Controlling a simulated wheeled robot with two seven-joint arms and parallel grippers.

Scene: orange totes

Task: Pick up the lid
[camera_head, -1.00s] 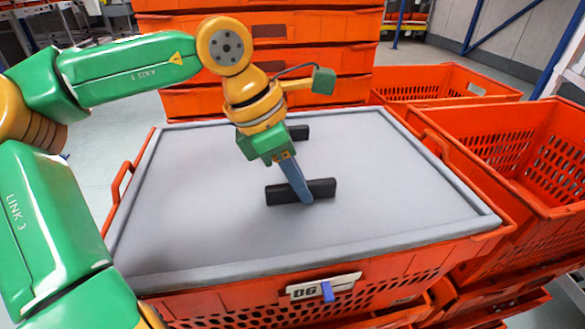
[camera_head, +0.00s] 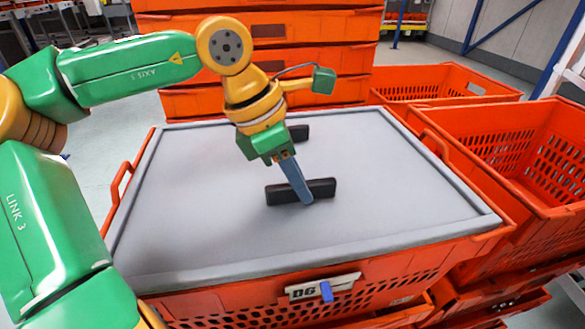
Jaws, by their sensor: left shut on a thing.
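The grey lid (camera_head: 400,190) is a flat panel with a raised rim, lying on top of an orange tote (camera_head: 240,308). A black handle bar (camera_head: 322,187) stands on the lid near its middle. A second black handle (camera_head: 298,132) sits further back, partly hidden by my arm. My left gripper (camera_head: 306,200) reaches down from the upper left and is shut on the near handle. The handle passes behind its blue-grey finger, so the other finger is hidden. My right gripper is not in view.
A stack of orange totes (camera_head: 335,62) stands behind the lid. More open orange totes (camera_head: 520,150) stand close at the right. A label reading DG (camera_head: 318,289) with a blue clip is on the front of the covered tote.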

